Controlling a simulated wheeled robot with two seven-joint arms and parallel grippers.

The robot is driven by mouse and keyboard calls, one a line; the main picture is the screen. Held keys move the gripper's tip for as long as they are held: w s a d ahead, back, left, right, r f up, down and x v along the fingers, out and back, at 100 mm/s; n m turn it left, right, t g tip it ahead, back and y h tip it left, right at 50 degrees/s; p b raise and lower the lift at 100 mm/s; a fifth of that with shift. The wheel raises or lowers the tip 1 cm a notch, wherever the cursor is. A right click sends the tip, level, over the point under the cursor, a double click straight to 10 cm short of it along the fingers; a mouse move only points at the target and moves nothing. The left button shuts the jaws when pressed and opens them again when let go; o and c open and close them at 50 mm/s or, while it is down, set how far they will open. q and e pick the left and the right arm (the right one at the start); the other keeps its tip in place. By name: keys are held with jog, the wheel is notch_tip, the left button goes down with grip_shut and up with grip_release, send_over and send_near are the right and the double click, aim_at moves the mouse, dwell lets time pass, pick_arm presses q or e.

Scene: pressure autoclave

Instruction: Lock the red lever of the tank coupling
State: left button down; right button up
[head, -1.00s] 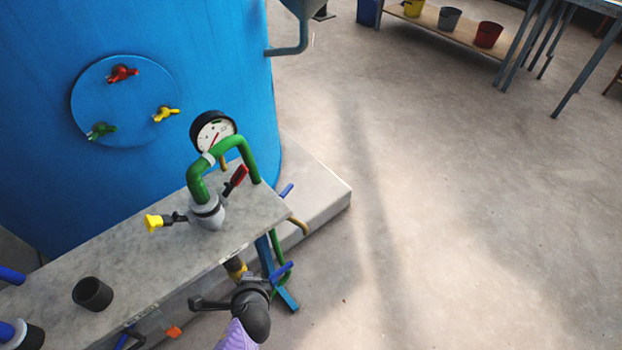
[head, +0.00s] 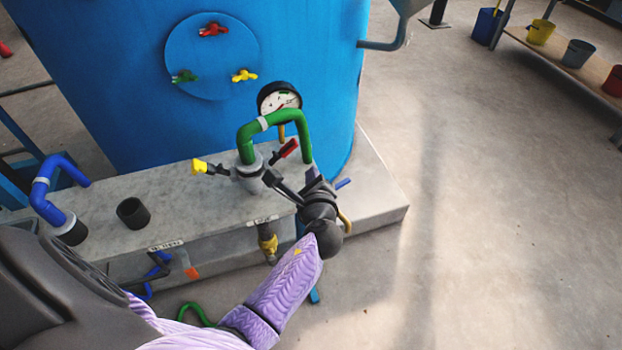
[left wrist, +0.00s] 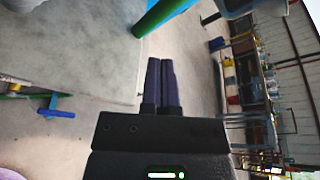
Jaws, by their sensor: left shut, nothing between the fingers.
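The tank coupling (head: 249,178) is a grey collar on the grey ledge, with a green hose (head: 245,140) rising from it. Its red lever (head: 284,152) sticks out to the upper right, and its yellow lever (head: 208,168) sticks out to the left. My left gripper (head: 272,179) is shut and empty at the ledge's front edge, just right of the collar and below the red lever. I cannot tell whether its tips touch the collar. The left wrist view shows its closed fingers (left wrist: 160,64) below a green pipe (left wrist: 160,17). My right gripper is not in view.
The blue tank (head: 110,80) stands behind the ledge (head: 170,215). A pressure gauge (head: 279,100) is behind the green hose. A black cup-like fitting (head: 133,212) and a blue hose (head: 45,190) are to the left.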

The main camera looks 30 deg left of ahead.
aim_at(285, 148)
pick_arm(q)
jog(key=b+x, duration=0.1)
jog(key=x, duration=0.2)
jog(key=b+x, duration=0.1)
jog(key=x, duration=0.2)
jog(key=shift+f, duration=0.2)
jog(key=r+p, duration=0.1)
jog(key=s+a+r+p, duration=0.1)
jog(key=s+r, duration=0.1)
jog(key=shift+s+a+r+p, duration=0.1)
jog(key=shift+a+r+p, duration=0.15)
jog(key=shift+p, duration=0.15)
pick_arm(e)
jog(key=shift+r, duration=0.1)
